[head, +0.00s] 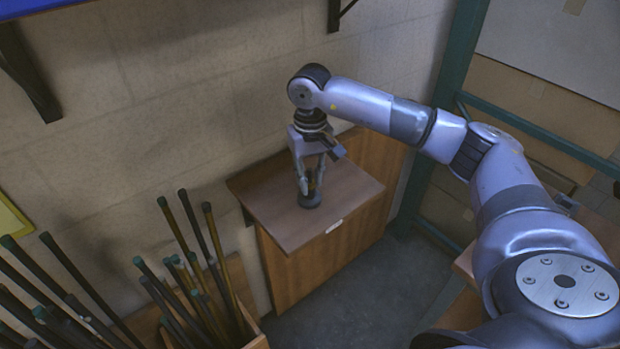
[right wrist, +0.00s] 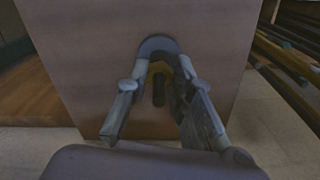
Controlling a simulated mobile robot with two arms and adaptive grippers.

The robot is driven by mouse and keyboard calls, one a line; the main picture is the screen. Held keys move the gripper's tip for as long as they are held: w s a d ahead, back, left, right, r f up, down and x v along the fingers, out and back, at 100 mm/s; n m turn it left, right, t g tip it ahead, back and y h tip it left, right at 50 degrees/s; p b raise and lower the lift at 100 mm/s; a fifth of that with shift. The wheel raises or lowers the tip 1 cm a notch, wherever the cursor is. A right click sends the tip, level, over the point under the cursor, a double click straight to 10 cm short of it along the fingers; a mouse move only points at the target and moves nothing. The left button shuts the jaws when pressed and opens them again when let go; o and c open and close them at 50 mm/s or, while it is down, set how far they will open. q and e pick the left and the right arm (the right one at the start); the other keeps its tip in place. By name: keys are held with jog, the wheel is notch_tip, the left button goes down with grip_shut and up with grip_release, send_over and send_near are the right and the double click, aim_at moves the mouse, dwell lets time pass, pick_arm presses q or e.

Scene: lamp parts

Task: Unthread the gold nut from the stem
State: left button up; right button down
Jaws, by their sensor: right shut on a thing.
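The dark lamp stem stands on a round dark base (head: 310,200) on top of the small wooden cabinet. My right gripper (head: 311,183) points down over it, its two fingers on either side of the stem. The base (right wrist: 157,44) shows as a grey rim beyond. My left gripper is in neither view.
The wooden cabinet (head: 270,212) stands against the block wall, with bare top around the base. A wooden crate (head: 257,338) with several dark rods (head: 175,290) is at lower left. Green frame posts (head: 455,75) stand at right. A dark shelf bracket (head: 28,75) is at upper left.

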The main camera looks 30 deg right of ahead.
jog(key=n+b, duration=0.1)
jog(key=n, duration=0.3)
jog(key=shift+d+b, duration=0.1)
jog(key=shift+b, duration=0.25)
jog(key=shift+r+n, duration=0.1)
jog(key=shift+n, duration=0.9)
jog(key=c, duration=1.5)
grip_release()
